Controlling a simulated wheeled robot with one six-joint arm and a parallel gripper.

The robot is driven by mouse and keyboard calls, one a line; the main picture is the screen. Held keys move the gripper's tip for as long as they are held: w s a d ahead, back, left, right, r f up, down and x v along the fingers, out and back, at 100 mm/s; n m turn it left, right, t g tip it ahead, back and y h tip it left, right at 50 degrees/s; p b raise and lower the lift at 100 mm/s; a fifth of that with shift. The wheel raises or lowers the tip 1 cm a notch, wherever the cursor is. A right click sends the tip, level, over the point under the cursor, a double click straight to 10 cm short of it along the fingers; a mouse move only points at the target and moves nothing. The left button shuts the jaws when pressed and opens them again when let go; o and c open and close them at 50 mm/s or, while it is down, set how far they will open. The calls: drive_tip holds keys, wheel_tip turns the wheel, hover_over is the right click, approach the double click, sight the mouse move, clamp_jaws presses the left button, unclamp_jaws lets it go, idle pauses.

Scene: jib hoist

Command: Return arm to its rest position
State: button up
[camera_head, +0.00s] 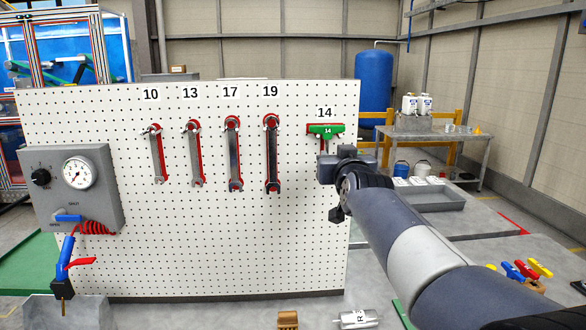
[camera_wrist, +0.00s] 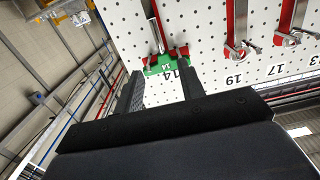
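My arm (camera_head: 415,240) reaches from the lower right toward the white pegboard. My gripper (camera_wrist: 161,76) is open in the wrist view, with its two black fingers apart and nothing seen between them. A green T-handle tool marked 14 (camera_head: 326,129) hangs on its red holder at the board's right end. In the wrist view the tool (camera_wrist: 158,69) lies beyond the fingertips, and its shaft is partly seen. In the head view the gripper's end is just below and right of the tool, and its fingers are hard to make out.
Several wrenches, such as wrench 19 (camera_head: 272,155), hang left of the tool. A gauge box (camera_head: 78,187) is on the board's left end. A metal table (camera_head: 430,136) and a blue tank (camera_head: 373,88) stand behind. Colored-handled tools (camera_head: 527,270) are at lower right.

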sight(327, 140)
drive_tip(key=w+p, duration=0.1)
drive_tip(key=w, duration=0.5)
drive_tip(key=w+p, duration=0.1)
drive_tip(key=w, duration=0.2)
drive_tip(key=shift+w+r+p, duration=0.3)
drive_tip(key=shift+w+p, duration=0.05)
drive_tip(key=shift+s+r, duration=0.1)
drive_tip(key=shift+r, duration=0.15)
